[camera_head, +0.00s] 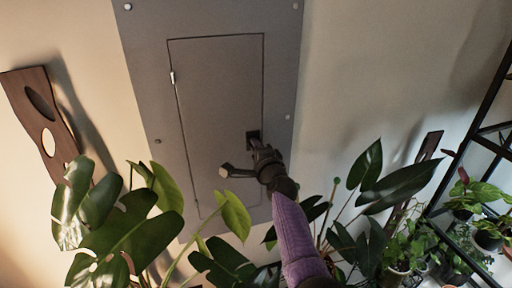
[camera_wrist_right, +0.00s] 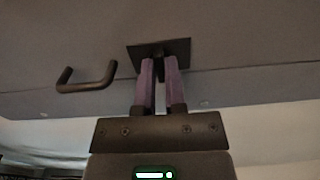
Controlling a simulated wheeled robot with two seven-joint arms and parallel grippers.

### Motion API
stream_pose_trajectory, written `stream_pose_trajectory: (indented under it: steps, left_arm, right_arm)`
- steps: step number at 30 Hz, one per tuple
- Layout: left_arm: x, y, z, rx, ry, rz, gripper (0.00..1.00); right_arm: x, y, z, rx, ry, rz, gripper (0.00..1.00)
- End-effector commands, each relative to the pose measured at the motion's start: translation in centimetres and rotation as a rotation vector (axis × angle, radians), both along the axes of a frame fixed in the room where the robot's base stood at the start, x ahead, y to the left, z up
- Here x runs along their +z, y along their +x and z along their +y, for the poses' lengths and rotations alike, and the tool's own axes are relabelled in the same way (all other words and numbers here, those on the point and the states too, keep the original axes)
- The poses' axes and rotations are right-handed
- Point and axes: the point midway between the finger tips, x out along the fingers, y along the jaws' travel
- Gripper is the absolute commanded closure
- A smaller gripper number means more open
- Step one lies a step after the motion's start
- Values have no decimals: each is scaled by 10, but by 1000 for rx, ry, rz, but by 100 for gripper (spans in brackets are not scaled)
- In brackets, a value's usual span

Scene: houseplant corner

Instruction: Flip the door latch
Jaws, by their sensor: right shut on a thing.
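A grey panel door (camera_head: 215,95) with a thin dark outline is set in a larger grey wall panel. The door latch (camera_head: 253,134) has a dark square plate near the door's right edge. In the right wrist view, the latch plate (camera_wrist_right: 178,46) lies just beyond my fingertips. My right gripper (camera_head: 258,149) reaches up to the latch from below. In the wrist view, its purple fingers (camera_wrist_right: 159,66) are close together on the small dark latch lever, which they mostly hide. My left gripper is not in view.
A dark U-shaped handle (camera_wrist_right: 86,77) stands out left of my fingers in the wrist view. Large-leaved plants (camera_head: 135,235) crowd below the panel on both sides of my arm. A black shelf (camera_head: 475,150) with potted plants stands at right. A wooden wall piece (camera_head: 38,112) hangs at left.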

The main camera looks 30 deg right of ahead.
Motion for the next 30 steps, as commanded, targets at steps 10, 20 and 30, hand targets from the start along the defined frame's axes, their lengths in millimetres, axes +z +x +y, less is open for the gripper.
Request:
stream_pose_trajectory:
  steps: [10, 20, 30]
  left_arm:
    - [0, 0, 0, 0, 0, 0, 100]
    - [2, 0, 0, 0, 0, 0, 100]
    - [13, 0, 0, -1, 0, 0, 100]
  right_arm:
    - [0, 0, 0, 0, 0, 1, 51]
    - [0, -5, 2, 1, 0, 0, 51]
    - [-1, -75, 18, -1, 0, 2, 51]
